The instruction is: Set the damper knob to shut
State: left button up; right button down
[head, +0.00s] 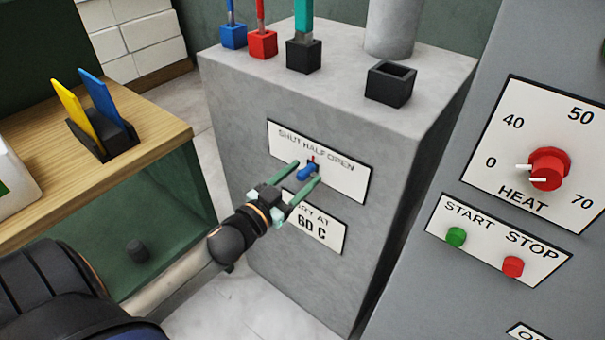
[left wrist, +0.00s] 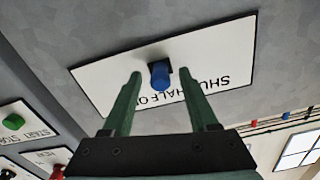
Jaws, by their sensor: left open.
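The damper knob (head: 307,172) is a small blue knob on a white plate (head: 349,184) marked SHUT, HALF, OPEN, on the front of the grey block. A small red mark shows just above it, under HALF; I cannot clearly tell the knob's exact setting. My left gripper (head: 308,172) is open, with its green fingers on either side of the knob. In the left wrist view the blue knob (left wrist: 160,77) sits between the two fingertips, with a gap visible on each side. The plate's lettering appears upside down there. My right gripper is not in view.
Below is a plate reading 60 C (head: 314,228). To the right, a grey panel carries a red HEAT knob (head: 548,168), green START button (head: 456,237) and red STOP button (head: 513,267). Small holders with tools top the block. A wooden bench (head: 165,135) stands left.

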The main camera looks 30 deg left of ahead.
pick_arm(q)
jog(key=shift+w, duration=0.4)
grip_shut()
dwell(1.3)
